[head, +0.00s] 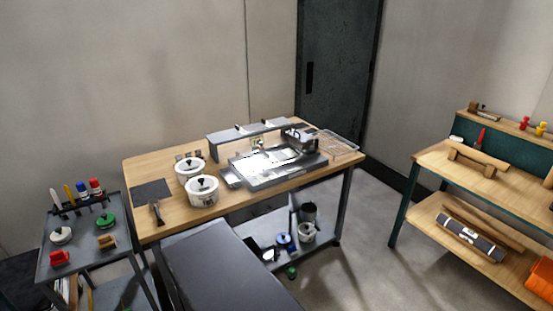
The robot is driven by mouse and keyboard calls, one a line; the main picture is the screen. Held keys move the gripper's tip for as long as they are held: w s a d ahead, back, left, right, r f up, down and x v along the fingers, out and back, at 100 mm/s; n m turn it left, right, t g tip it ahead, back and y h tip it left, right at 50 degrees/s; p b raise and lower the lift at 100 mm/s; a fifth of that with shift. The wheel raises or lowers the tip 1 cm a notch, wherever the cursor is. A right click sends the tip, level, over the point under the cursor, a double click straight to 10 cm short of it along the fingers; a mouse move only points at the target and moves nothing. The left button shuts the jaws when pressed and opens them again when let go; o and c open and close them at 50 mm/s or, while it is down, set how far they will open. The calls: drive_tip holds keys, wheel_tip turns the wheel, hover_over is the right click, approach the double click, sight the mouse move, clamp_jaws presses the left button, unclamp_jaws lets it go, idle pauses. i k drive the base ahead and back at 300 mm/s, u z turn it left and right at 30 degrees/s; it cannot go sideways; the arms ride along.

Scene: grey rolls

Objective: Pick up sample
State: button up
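I cannot tell which thing is the sample; nothing in view is clearly marked as one. A wooden workbench (245,198) stands in the middle of the head view. On it is a grey metal apparatus (275,168) with a bright, shiny flat top and a dark block (298,138) at its back right. Several small items behind the pots are too small to name. My gripper is not in view.
A dark cart (85,245) with markers and coloured knobbed items stands at left. A lower shelf (262,238) under the bench holds cups and containers. A wooden shelf unit (480,170) stands at right. Open floor (365,220) lies between it and the bench. A dark door (335,75) is behind.

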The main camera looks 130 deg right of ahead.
sight(288, 153)
drive_tip(key=z, duration=0.75)
drive_tip(key=k, duration=0.15)
drive_tip(key=z, duration=3.55)
